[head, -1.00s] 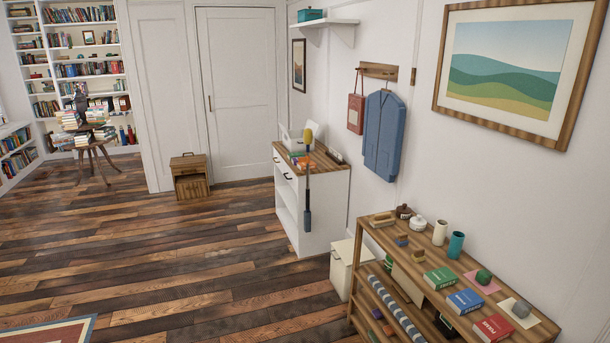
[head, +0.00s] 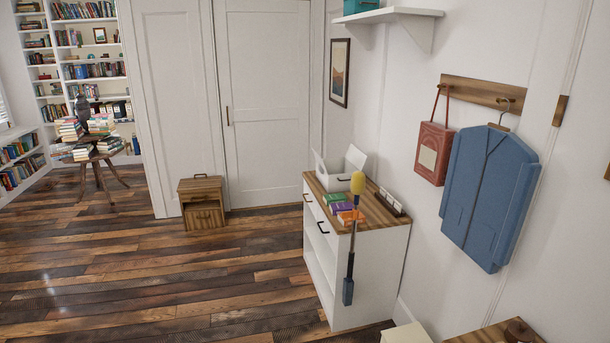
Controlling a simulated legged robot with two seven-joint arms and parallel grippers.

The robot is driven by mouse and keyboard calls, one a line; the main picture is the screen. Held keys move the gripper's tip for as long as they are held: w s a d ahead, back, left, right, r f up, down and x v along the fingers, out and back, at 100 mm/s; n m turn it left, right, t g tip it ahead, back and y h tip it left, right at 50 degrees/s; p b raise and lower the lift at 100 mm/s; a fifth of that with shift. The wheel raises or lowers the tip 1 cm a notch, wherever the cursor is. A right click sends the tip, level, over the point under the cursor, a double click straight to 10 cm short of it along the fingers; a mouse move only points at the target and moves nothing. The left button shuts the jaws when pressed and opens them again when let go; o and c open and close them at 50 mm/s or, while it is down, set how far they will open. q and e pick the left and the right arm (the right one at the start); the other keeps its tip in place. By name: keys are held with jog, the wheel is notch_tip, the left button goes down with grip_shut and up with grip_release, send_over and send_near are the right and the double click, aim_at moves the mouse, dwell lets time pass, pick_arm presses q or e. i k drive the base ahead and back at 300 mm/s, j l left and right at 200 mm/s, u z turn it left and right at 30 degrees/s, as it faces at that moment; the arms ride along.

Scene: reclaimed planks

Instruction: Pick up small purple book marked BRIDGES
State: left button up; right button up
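A small purple book (head: 342,208) lies on the wooden top of the white cabinet (head: 375,262). It lies between a small green book (head: 335,197) and a small orange book (head: 350,217). Its lettering is too small to read from here. Neither of my grippers shows in the head view.
A white open-lidded box (head: 335,172) stands behind the books. A cream bin (head: 405,334) and wooden shelf top (head: 490,337) are at the lower right.

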aim_at(334, 208)
jog(key=i+z, duration=0.1)
jog(key=i, duration=0.45)
jog(key=i+j+z, duration=0.15)
jog(key=i, duration=0.35)
jog(key=i+j+z, duration=0.1)
jog(key=i, duration=0.45)
jog(key=i+j+z, duration=0.15)
jog(key=i, duration=0.35)
jog(key=i+j+z, duration=0.1)
jog(key=i+j, duration=0.2)
jog(key=i, duration=0.2)
